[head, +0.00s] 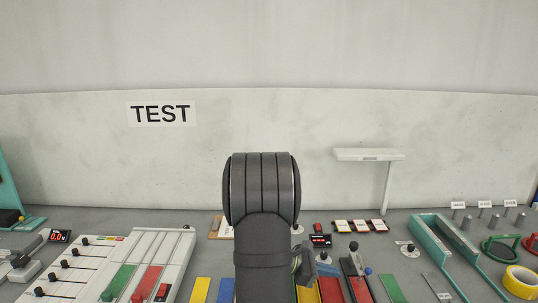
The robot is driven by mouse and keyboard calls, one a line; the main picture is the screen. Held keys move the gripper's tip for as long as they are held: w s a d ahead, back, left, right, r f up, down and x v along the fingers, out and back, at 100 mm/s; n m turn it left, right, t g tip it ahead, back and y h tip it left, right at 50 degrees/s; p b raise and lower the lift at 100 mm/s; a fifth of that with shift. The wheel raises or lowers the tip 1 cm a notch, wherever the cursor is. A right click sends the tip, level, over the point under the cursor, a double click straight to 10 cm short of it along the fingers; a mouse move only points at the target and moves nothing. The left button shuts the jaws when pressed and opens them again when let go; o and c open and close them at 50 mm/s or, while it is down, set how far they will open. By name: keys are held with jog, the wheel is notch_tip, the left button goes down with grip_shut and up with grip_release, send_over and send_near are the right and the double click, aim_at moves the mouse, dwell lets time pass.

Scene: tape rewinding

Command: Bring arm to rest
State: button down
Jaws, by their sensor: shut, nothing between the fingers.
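My arm stands in the middle of the head view, with its large dark joint upright in front of the wall. A dark piece that looks like part of my gripper (304,265) shows just right of the arm link, low over the table. The rest of it is hidden behind the arm, so its fingertips cannot be made out. It appears shut and holds nothing that I can see. A yellow tape roll (521,281) lies at the far right, well away from my gripper.
A white slider panel (150,260) stands at the left. At the right are a teal open frame (440,240), a green ring stand (500,249) and several grey pegs (483,222). A white shelf (369,155) stands at the back. Levers (354,262) and coloured strips crowd the middle.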

jog(key=x, duration=0.4)
jog(key=shift+s+f, duration=0.1)
jog(key=shift+f, duration=0.15)
jog(key=shift+f+m+t, duration=0.6)
jog(key=shift+f+m, duration=0.4)
jog(key=shift+f, duration=0.7)
jog(key=v, duration=0.4)
jog(key=shift+a+r, duration=0.2)
jog(key=shift+a, duration=0.05)
jog(key=s+d+r+m+g+y, duration=0.1)
jog(key=d+m, duration=0.1)
jog(key=s+d+r+m+g+y, duration=0.1)
jog(key=m+g, duration=0.1)
jog(key=s+d+r+m+g+y, duration=0.1)
jog(key=d+m, duration=0.1)
jog(key=shift+s+d+r+g, duration=0.1)
jog(key=shift+s+d+g, duration=0.15)
jog(key=shift+d+g, duration=0.1)
jog(key=d+r+m+t+y, duration=0.3)
jog(key=r+m+y, duration=0.25)
jog(key=r, duration=0.55)
jog(key=d+r+m+t+y, duration=0.35)
jog(key=r+y, duration=0.25)
jog(key=r, duration=0.5)
jog(key=shift+h, duration=0.25)
jog(key=shift+w+x, duration=0.2)
jog(key=shift+x, duration=2.55)
